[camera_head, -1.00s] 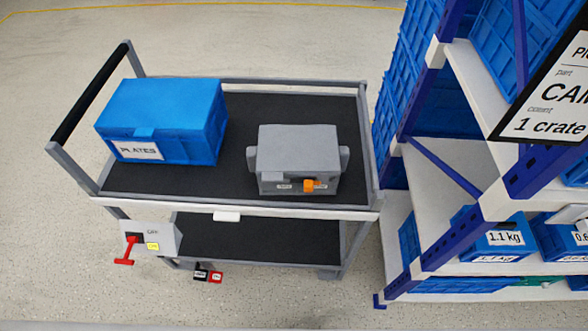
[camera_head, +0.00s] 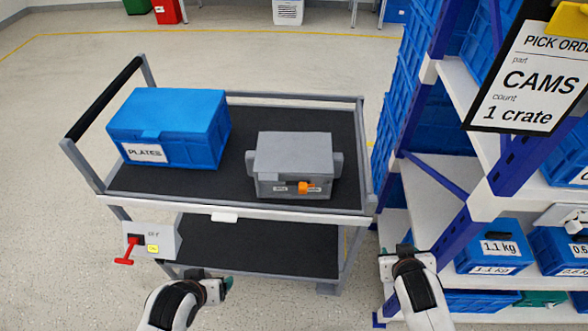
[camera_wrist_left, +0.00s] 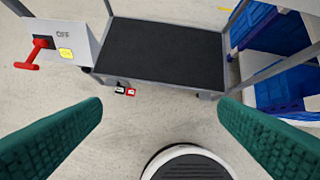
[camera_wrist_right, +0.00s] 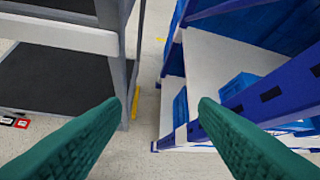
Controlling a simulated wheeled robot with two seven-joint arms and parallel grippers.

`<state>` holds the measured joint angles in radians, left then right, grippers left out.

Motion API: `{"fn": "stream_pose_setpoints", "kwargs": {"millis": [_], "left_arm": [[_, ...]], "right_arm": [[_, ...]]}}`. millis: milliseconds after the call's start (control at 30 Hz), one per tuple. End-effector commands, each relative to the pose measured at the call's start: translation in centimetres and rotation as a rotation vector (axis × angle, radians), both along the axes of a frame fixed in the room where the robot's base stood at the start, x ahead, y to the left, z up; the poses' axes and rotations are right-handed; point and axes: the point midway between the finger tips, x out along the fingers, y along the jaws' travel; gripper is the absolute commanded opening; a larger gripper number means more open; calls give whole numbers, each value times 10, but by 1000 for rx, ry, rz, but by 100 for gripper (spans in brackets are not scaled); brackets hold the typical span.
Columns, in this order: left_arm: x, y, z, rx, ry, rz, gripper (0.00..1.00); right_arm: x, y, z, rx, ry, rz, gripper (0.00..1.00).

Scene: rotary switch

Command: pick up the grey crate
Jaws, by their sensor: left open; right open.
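The grey crate (camera_head: 292,160) stands upright on the cart's black upper deck, right of the middle. It has a grey handle on each side and an orange latch (camera_head: 303,188) on its front. My left gripper (camera_head: 222,286) is open and empty, in front of and below the cart; its green fingers frame bare floor in the left wrist view (camera_wrist_left: 160,125). My right gripper (camera_head: 385,262) is open and empty near the cart's front right corner, beside the shelf; its fingers show in the right wrist view (camera_wrist_right: 160,105). Neither gripper touches the crate.
A blue PLATES crate (camera_head: 168,122) shares the cart (camera_head: 290,219), left of the grey crate. A box with a red lever (camera_head: 125,256) is on the cart's front left. A blue and white shelf (camera_head: 445,225) with blue crates stands close on the right. Deck space separates the two crates.

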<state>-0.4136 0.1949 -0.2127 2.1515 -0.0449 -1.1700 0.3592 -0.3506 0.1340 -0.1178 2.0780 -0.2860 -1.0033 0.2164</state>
Motion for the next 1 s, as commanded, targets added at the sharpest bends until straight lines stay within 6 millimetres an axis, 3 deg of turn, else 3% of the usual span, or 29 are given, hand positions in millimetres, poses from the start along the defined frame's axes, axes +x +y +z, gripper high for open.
{"fn": "stream_pose_setpoints", "kwargs": {"millis": [33,100,267,400,533,667,800,1000], "left_arm": [[16,-2,12,-26,-61,30,84],[36,-6,25,-79,-139,80,84],[82,-17,49,-226,-306,171,84],[125,-29,69,-409,-450,223,84],[160,-39,85,-605,-545,240,84],[190,-45,99,-806,-589,227,84],[215,-48,112,-1017,-577,188,84],[239,-39,128,-1280,-449,120,84]], "right_arm": [[26,-8,22,-28,-111,-15,55],[59,-17,51,-64,-264,-25,55],[126,-23,117,-138,-596,28,55],[182,-7,174,-196,-870,192,55],[223,24,209,-227,-1033,443,55],[252,58,220,-225,-1069,741,55],[273,85,209,-183,-956,1065,55],[278,85,175,-52,-558,1425,55]]}}
